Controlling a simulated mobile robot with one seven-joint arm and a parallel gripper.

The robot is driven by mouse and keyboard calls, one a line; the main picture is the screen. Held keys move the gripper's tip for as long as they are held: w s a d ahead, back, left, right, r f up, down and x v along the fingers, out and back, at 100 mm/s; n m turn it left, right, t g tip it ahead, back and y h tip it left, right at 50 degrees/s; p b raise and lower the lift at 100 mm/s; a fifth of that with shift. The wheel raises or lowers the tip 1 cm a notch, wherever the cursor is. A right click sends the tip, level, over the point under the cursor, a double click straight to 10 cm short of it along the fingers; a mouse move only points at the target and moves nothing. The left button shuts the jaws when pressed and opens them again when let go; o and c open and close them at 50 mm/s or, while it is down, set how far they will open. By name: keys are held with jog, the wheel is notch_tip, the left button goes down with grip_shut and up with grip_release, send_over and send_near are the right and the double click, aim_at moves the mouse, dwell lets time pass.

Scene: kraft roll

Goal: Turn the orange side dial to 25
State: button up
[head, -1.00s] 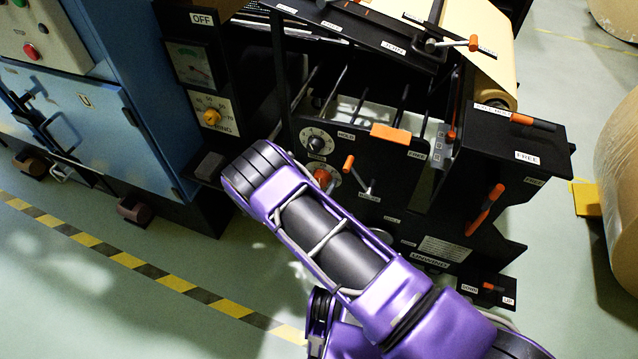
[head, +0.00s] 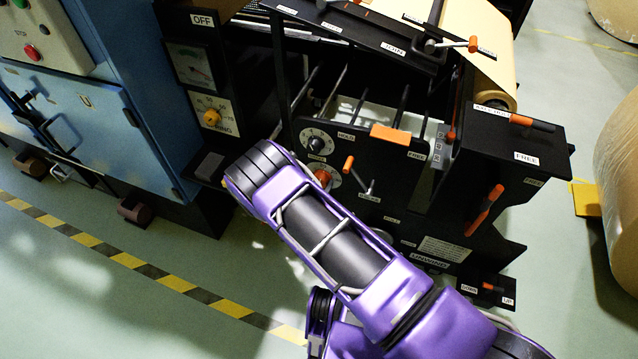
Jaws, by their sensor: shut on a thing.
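An orange dial (head: 323,177) on a white round scale sits low on the black side panel of the machine. My purple arm passes just in front of it and covers its lower left part. Its numbers are too small and too covered to read. A black knob on a white scale (head: 316,142) is right above it. My gripper is hidden behind my own arm, so its fingers and what they touch do not show.
A small orange-tipped lever (head: 349,163) stands right of the dial. A larger orange handle (head: 390,134) is above it. A big paper roll (head: 620,190) stands at the right. Open floor lies in front.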

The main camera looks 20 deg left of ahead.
jog(key=m, duration=0.1)
jog(key=m+y, duration=0.2)
jog(key=shift+w+d+f+m+t, duration=0.1)
jog(key=shift+d+m+t, duration=0.15)
jog(key=shift+m+t, duration=0.15)
jog(key=shift+m+y, duration=0.6)
jog(key=o, duration=1.4)
jog(key=p+v, duration=0.1)
jog(key=v, duration=0.7)
jog(key=p+v, duration=0.1)
jog(key=v, duration=0.8)
jog(key=shift+s+f, duration=0.2)
jog(key=shift+s, duration=0.05)
jog(key=shift+d, duration=0.1)
